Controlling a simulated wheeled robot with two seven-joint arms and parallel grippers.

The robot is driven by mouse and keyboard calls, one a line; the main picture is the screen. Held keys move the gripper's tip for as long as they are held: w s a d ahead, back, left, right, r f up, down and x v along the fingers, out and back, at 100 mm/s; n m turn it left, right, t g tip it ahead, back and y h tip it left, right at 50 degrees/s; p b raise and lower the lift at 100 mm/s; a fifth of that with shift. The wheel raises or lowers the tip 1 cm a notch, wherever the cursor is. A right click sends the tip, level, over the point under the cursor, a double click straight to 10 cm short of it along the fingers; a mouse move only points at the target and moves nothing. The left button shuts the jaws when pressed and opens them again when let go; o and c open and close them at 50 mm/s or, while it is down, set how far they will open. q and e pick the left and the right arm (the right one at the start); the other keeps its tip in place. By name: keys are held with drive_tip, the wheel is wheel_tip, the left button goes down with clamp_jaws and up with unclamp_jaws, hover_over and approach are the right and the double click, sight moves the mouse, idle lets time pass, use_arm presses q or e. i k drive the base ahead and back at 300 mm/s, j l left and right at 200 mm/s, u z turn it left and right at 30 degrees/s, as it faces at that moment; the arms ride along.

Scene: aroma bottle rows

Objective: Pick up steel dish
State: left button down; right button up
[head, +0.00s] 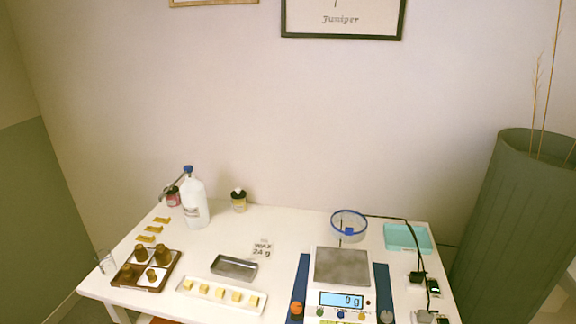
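The steel dish (234,267) is a shallow grey rectangular tray. It sits flat on the white table, left of the scale and just behind a white strip tray of yellow cubes. It looks empty. Neither of my grippers shows in the head view.
The white strip tray (221,293) lies close in front of the dish. The scale (342,268), reading 0 g, stands to its right. A brown tray (172,272) of weights is to its left. A "WAX 24 g" card (262,248) is behind. A white bottle (195,203) stands at back left.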

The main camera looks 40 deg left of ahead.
sight(229, 268)
drive_tip(key=u, duration=1.75)
drive_tip(key=j+z, duration=0.45)
drive_tip(key=j, duration=0.85)
